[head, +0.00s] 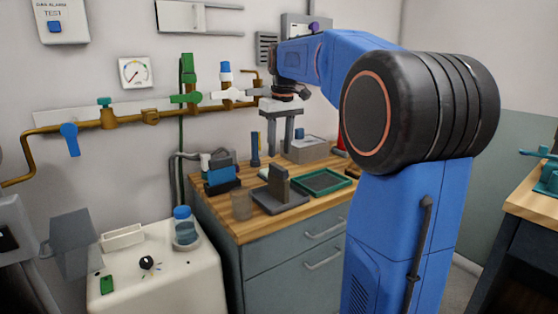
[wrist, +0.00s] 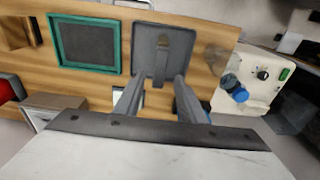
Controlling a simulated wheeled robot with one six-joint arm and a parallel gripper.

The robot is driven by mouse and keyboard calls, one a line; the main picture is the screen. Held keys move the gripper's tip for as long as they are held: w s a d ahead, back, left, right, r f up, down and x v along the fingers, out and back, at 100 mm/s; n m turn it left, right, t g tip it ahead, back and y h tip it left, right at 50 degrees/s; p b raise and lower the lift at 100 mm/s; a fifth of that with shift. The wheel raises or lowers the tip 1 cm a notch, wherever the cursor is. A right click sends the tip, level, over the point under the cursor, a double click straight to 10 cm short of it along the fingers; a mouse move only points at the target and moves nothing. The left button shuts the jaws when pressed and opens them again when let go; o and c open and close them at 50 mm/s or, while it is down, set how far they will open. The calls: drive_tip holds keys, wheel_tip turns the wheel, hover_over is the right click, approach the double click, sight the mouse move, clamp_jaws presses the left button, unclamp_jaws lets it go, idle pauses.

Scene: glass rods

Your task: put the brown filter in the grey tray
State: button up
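I cannot make out the brown filter for certain in either view. A flat grey tray (head: 292,203) lies on the wooden bench top with an upright grey piece (head: 278,182) on it. My gripper (head: 281,147) is above the back of the bench, pointing down. In the wrist view my gripper (wrist: 157,90) has its two fingers well apart, with nothing held between them.
A green-rimmed tray (head: 346,187) lies right of the grey tray. A translucent brownish cup (head: 241,205) stands at its left. A grey box (head: 308,152), a blue and black item (head: 221,178) and a dark upright object (head: 255,150) stand behind. A blue-capped jar (head: 185,226) is on the white unit.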

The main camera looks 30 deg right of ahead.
drive_tip(key=shift+s+r, duration=0.15)
drive_tip(key=shift+r, duration=1.25)
drive_tip(key=shift+s+r, duration=0.1)
drive_tip(key=shift+r, duration=1.25)
drive_tip(key=s+a+f+t, duration=0.1)
drive_tip(key=s+a+f, duration=0.4)
drive_tip(key=s, duration=0.3)
drive_tip(key=s+a+f+t, duration=0.1)
drive_tip(key=s+a+f, duration=0.4)
drive_tip(key=s+a, duration=0.15)
drive_tip(key=s+a+f+t, duration=0.1)
drive_tip(key=s+a+f, duration=0.1)
drive_tip(key=s+f, duration=0.5)
drive_tip(key=s+a+f, duration=0.2)
drive_tip(key=s+f, duration=0.6)
drive_tip(key=f, duration=0.1)
drive_tip(key=shift+a+f+t, duration=0.25)
drive_tip(key=shift+f+t, duration=0.15)
